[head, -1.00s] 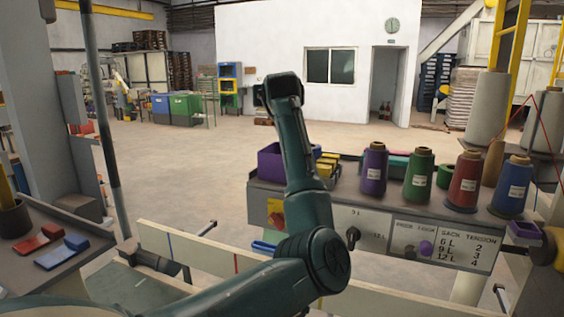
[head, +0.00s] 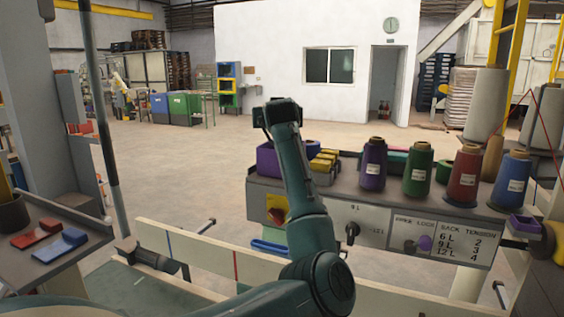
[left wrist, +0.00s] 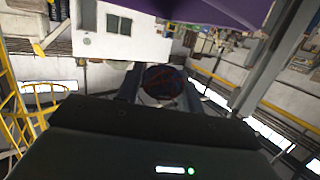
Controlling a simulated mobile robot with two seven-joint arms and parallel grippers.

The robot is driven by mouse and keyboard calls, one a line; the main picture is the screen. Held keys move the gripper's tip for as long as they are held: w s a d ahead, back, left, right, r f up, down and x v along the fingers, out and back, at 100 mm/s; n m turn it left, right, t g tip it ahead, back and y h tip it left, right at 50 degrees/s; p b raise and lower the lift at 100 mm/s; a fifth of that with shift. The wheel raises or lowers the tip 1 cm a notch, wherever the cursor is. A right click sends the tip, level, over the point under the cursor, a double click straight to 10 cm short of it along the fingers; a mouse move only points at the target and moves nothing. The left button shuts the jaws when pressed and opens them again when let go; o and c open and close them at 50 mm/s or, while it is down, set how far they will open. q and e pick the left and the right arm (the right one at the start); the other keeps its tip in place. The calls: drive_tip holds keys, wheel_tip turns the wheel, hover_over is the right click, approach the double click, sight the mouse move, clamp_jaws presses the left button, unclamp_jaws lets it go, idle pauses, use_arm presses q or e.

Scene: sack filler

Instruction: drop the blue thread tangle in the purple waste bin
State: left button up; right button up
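The purple waste bin (head: 267,160) appears to be the box at the left end of the grey machine top in the head view. My left arm rises in front of it and partly covers it. A large purple surface (left wrist: 205,10), probably the same bin, fills the top of the left wrist view. My left gripper (left wrist: 164,92) has its two fingers on either side of a round, dark blue and reddish bundle, which fills the gap and looks like the thread tangle (left wrist: 163,82). In the head view, the left gripper's fingers and the tangle are hidden. My right gripper is out of view.
Purple, green, red and blue thread cones (head: 417,172) stand along the machine top (head: 340,190). Yellow blocks (head: 323,162) sit beside the bin. A small purple tray (head: 525,226) is at the right. Pale rails (head: 205,256) cross the front. A side table (head: 40,258) is at left.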

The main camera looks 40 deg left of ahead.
use_arm(q)
drive_tip(key=o, duration=0.5)
drive_tip(key=shift+c, duration=0.2)
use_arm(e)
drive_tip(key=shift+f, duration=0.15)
use_arm(q)
drive_tip(key=shift+s+d, duration=0.15)
drive_tip(key=shift+s, duration=0.05)
drive_tip(key=b+v, duration=0.3)
drive_tip(key=v, duration=0.9)
drive_tip(key=shift+s+d+r+b, duration=0.25)
drive_tip(key=shift+d+b, duration=0.05)
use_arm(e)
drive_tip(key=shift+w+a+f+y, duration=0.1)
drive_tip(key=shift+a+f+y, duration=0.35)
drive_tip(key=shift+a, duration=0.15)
